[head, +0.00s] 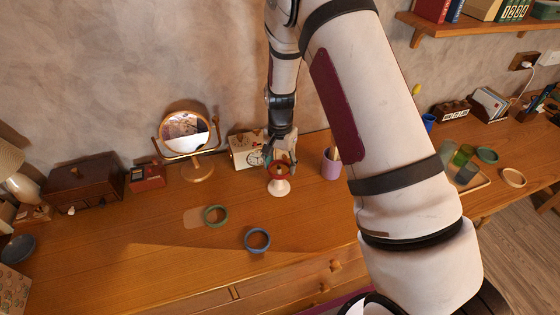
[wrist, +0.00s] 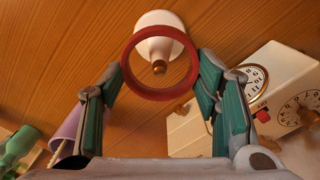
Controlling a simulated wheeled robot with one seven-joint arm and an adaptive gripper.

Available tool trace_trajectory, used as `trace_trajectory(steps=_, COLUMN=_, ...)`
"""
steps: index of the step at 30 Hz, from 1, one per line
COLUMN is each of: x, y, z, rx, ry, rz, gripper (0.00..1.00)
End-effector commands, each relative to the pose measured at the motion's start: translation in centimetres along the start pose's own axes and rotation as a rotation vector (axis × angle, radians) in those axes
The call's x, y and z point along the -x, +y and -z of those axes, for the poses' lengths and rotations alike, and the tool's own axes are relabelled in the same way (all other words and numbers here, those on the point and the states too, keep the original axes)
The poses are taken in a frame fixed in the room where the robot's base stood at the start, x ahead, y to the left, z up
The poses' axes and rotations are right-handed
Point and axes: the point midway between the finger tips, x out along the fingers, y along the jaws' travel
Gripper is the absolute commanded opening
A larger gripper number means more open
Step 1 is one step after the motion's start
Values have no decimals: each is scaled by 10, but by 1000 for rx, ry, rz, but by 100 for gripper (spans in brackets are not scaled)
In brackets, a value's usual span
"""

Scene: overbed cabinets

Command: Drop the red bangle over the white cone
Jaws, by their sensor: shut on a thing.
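The white cone (head: 279,187) stands upright on the wooden desk near the wall. It also shows in the wrist view (wrist: 158,20), with a small brown knob at its tip. My gripper (head: 280,158) is above the cone, its green-padded fingers shut on the red bangle (head: 279,176). In the wrist view the red bangle (wrist: 125,75) is between the fingertips and the cone's tip shows inside the ring. I cannot tell whether the tip passes through the bangle or lies just below it.
A cream clock box (head: 246,150) stands close left of the cone and a purple cup (head: 331,165) to its right. A round mirror (head: 185,132) stands further left. The front desk is mostly clear.

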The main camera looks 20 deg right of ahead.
Motion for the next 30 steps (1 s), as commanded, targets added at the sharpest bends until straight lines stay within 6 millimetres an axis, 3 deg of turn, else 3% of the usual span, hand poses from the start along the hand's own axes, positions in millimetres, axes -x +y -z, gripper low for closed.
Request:
trace_trajectory(steps=6, x=0, y=0, z=0, rx=0, ry=0, rz=0, gripper=35)
trace_trajectory(steps=7, x=0, y=0, z=0, rx=0, ry=0, rz=0, gripper=61)
trace_trajectory(steps=9, x=0, y=0, z=0, rx=0, ry=0, rz=0, gripper=77)
trace_trajectory(steps=10, x=0, y=0, z=0, rx=0, ry=0, rz=0, gripper=80)
trace_trajectory(steps=20, x=1, y=0, z=0, rx=0, ry=0, rz=0, gripper=80)
trace_trajectory(steps=30, x=18, y=0, z=0, rx=0, ry=1, rz=1, gripper=80)
